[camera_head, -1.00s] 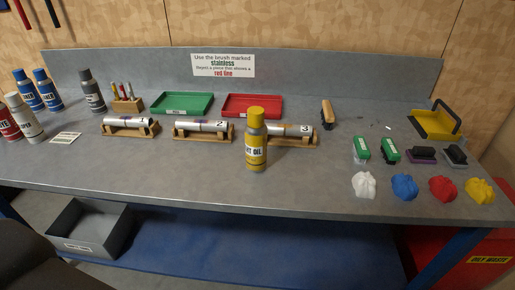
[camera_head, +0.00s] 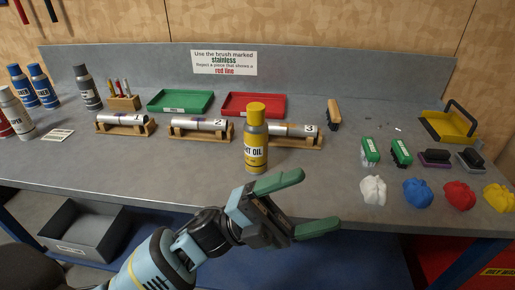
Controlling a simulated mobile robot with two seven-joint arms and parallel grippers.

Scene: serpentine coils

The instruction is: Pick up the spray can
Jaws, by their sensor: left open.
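Other cans, blue (camera_head: 43,86), white (camera_head: 16,112) and dark grey (camera_head: 87,88), stand at the left. My left gripper (camera_head: 310,203) is open and empty at the bench's front edge. It is in front of and a little right of the yellow-capped can, apart from it, with its green fingers spread. My right gripper is not in view.
Metal cylinders rest in wooden cradles (camera_head: 198,134) close behind the can. A green tray (camera_head: 181,101) and a red tray (camera_head: 253,103) lie further back. Brushes (camera_head: 401,152) and coloured rags (camera_head: 417,193) are at the right. Bare bench surrounds the can's front and left.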

